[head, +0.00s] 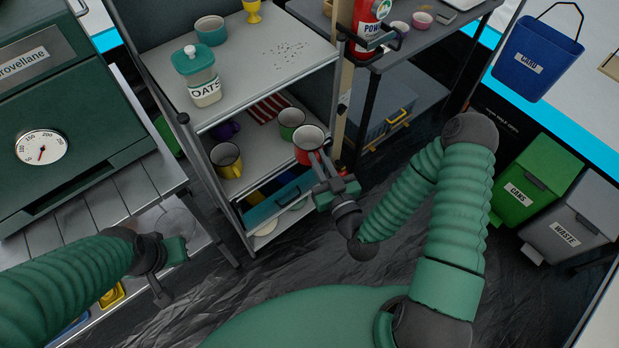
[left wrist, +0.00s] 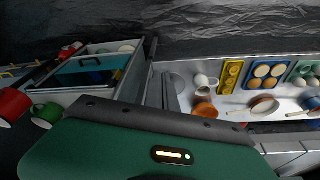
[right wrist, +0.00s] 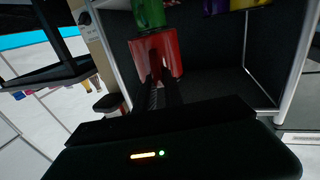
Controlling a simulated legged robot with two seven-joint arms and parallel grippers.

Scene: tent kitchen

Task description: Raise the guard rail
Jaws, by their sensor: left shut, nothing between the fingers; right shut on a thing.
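I cannot surely pick out a guard rail in any view. The grey shelf unit (head: 262,75) stands at the centre of the head view. A red mug (head: 309,141) is at the front right of its middle shelf. My right gripper (head: 318,164) is shut on the red mug, which also shows between the fingers in the right wrist view (right wrist: 172,50). I cannot tell whether the mug touches the shelf. My left gripper (head: 163,297) is shut and empty, low at the left, in front of the slatted counter.
A green mug (head: 291,121) and a yellow mug (head: 227,159) share the shelf with the red one. An oats jar (head: 199,75) stands on top. A green bin (head: 530,180) and a grey bin (head: 575,220) stand right.

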